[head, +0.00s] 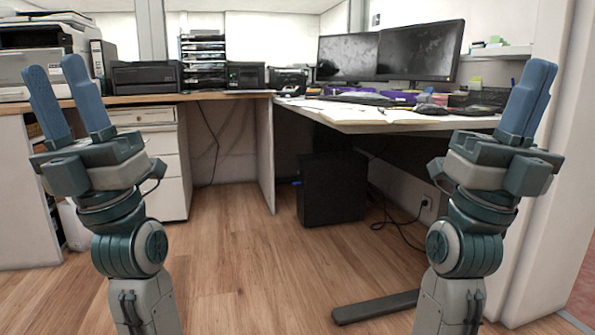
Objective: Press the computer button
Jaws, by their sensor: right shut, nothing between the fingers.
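A black computer tower (333,188) stands on the wooden floor under the corner desk, in the middle of the head view. A small blue spot shows near its upper left edge; I cannot make out a button. My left gripper (67,82) is at the far left, pointing up, with its two blue fingers apart and nothing between them. My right gripper (529,88) is at the right, pointing up, with its blue fingers together and empty. Both grippers are well in front of the tower and far from it.
The desk (385,118) overhangs the tower, with two monitors (420,52) on top. A dark desk foot (375,306) lies on the floor at right front. Cables (400,222) hang right of the tower. White drawers (160,165) stand at left. The middle floor is clear.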

